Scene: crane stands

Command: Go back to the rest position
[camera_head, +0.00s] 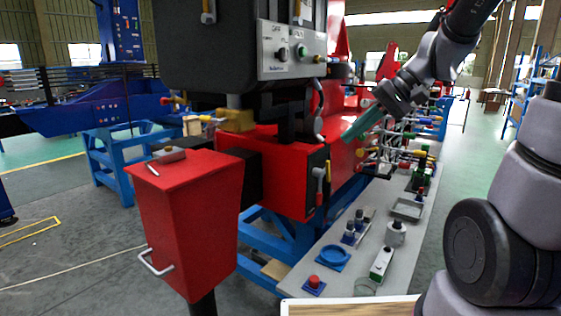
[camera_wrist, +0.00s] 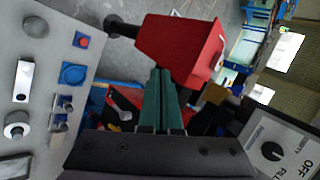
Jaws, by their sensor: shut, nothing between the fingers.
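My gripper (camera_head: 362,124) reaches in from the upper right in the head view, its green fingers beside the red machine body (camera_head: 262,172). In the wrist view the two green fingers of my gripper (camera_wrist: 164,74) lie side by side, shut and empty. They point toward the red box (camera_wrist: 180,46), which stands farther off.
A red box (camera_head: 187,222) with a handle stands at the front left. A grey bench (camera_head: 335,272) carries a red button (camera_head: 313,282), a blue ring (camera_head: 333,257) and several fittings. A control panel (camera_head: 291,50) hangs above. Several coloured levers (camera_head: 412,153) stand right of my gripper.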

